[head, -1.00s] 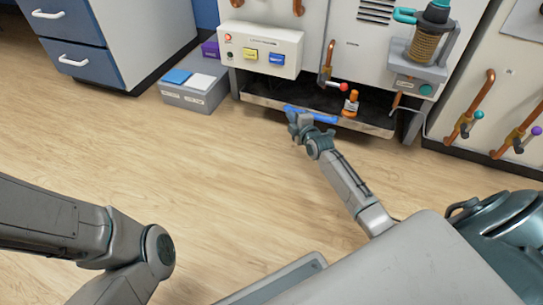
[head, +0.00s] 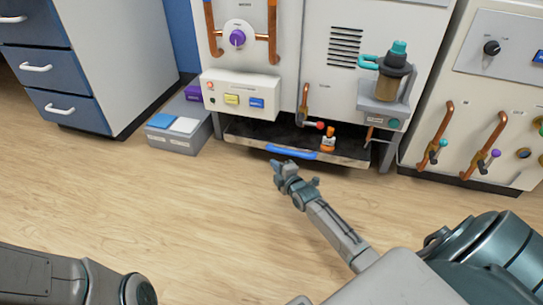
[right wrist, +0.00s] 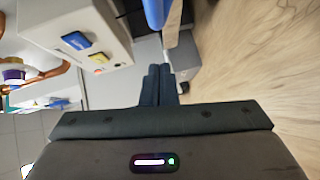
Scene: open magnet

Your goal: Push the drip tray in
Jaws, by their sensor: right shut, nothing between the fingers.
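The drip tray (head: 244,139) is a dark, shallow tray low under the white machine, with a blue strip (head: 292,153) on its front edge. In the head view that edge lies roughly level with the machine's legs. My right gripper (head: 277,164) is shut and empty, low in front of the blue strip, with a small gap showing in the picture. In the right wrist view the shut fingers (right wrist: 158,78) point towards a grey box, and the blue strip (right wrist: 155,12) is near the top edge. My left gripper is out of view; only part of that arm shows.
An orange-capped object (head: 328,139) stands at the tray's right part. A grey box (head: 180,131) with blue and white tops stands left of the machine. A control box (head: 240,94) overhangs the tray's left side. The wooden floor (head: 180,215) in front is clear.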

